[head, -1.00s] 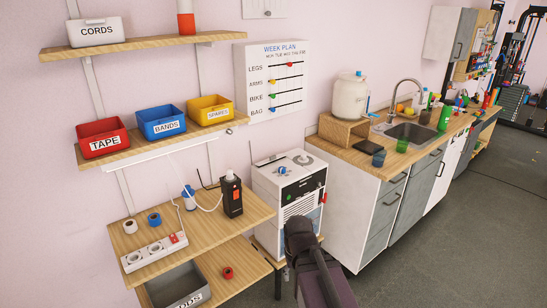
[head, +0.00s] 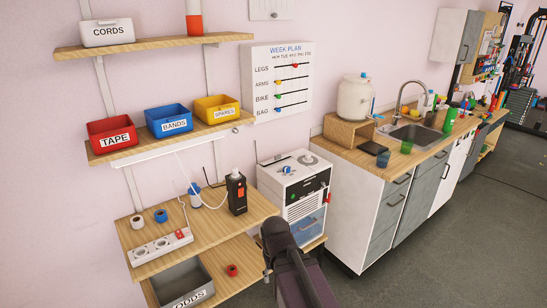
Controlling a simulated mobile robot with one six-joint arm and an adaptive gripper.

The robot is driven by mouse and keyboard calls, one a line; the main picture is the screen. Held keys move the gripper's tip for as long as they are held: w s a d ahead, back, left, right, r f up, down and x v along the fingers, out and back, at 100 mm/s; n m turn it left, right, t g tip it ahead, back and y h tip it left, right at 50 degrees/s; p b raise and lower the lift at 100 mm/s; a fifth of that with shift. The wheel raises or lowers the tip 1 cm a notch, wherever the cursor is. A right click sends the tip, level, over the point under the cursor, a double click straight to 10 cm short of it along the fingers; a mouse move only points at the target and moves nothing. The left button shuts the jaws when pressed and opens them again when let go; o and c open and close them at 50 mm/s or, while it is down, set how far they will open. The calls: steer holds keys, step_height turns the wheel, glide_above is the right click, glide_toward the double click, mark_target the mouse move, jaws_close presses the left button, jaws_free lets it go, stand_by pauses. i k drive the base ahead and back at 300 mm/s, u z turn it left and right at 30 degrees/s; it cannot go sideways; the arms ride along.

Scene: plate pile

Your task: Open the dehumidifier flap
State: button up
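The dehumidifier (head: 303,190) is a white box between the shelves and the kitchen counter. Its top carries a blue knob and a round grey disc. Its front has a dark panel with a green spot, a grille and a bluish window low down. A small red part (head: 327,197) sits at its right edge. I cannot tell which part is the flap, and I see nothing standing open. My dark arm rises from the bottom edge and overlaps the machine's lower left front corner. I cannot make out gripper fingers.
Left of the machine, a wooden shelf (head: 185,245) holds a power strip (head: 160,246), tape rolls and a black device (head: 236,193). The counter with a sink (head: 412,136) stands close on the right. Open grey floor (head: 425,240) lies in front of the cabinets.

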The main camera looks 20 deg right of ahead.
mark_target(278, 156)
steer(key=z, duration=0.05)
steer(key=i, duration=1.05)
steer(key=u, duration=0.05)
